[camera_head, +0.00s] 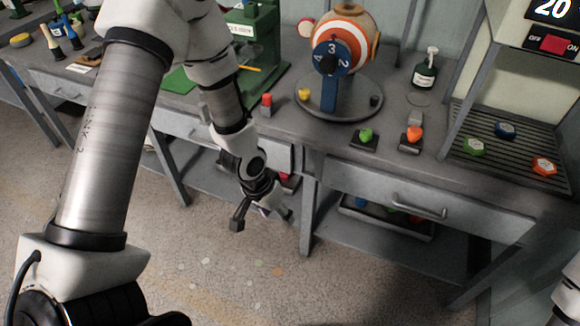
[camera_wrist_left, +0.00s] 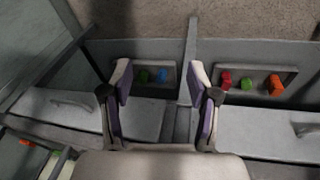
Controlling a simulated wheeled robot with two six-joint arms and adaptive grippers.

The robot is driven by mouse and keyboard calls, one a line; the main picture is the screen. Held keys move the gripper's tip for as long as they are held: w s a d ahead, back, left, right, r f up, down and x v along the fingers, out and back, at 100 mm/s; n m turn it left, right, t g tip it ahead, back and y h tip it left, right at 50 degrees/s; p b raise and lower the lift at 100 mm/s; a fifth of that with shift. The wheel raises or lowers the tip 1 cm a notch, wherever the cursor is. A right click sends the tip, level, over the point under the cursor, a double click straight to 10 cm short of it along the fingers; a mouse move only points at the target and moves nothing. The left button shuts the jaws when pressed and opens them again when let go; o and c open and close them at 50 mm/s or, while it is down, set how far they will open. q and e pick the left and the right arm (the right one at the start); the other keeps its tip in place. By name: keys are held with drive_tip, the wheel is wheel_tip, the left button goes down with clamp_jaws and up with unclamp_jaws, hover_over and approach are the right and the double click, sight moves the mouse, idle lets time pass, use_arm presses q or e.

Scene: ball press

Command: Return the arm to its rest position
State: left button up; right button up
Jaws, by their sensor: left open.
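My left arm comes in from the left in the head view and hangs down in front of the bench. My left gripper (camera_head: 262,218) is open and empty, below the level of the benchtop and near a bench leg. In the left wrist view its two fingers (camera_wrist_left: 160,85) stand wide apart with nothing between them. Of my right arm only a small part shows at the lower right edge of the head view; its gripper is not in view.
The grey bench (camera_head: 290,115) carries a striped round device (camera_head: 345,45), a soap bottle (camera_head: 425,72) and a rack (camera_head: 500,140) with coloured pieces. A drawer handle (camera_head: 420,207) sticks out. Below are trays (camera_wrist_left: 260,85) with coloured blocks. The floor (camera_head: 240,285) in front is free.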

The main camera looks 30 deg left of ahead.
use_arm(q)
drive_tip(key=s+f+g+y+p, duration=0.1)
drive_tip(key=s+f, duration=0.4)
drive_tip(key=s, duration=0.3)
drive_tip(key=s+f+n+y+p, duration=0.1)
drive_tip(key=s+f, duration=0.5)
drive_tip(key=s, duration=0.3)
drive_tip(key=shift+d+f+g, duration=0.2)
drive_tip(key=shift+g, duration=0.2)
drive_tip(key=shift+s, duration=0.1)
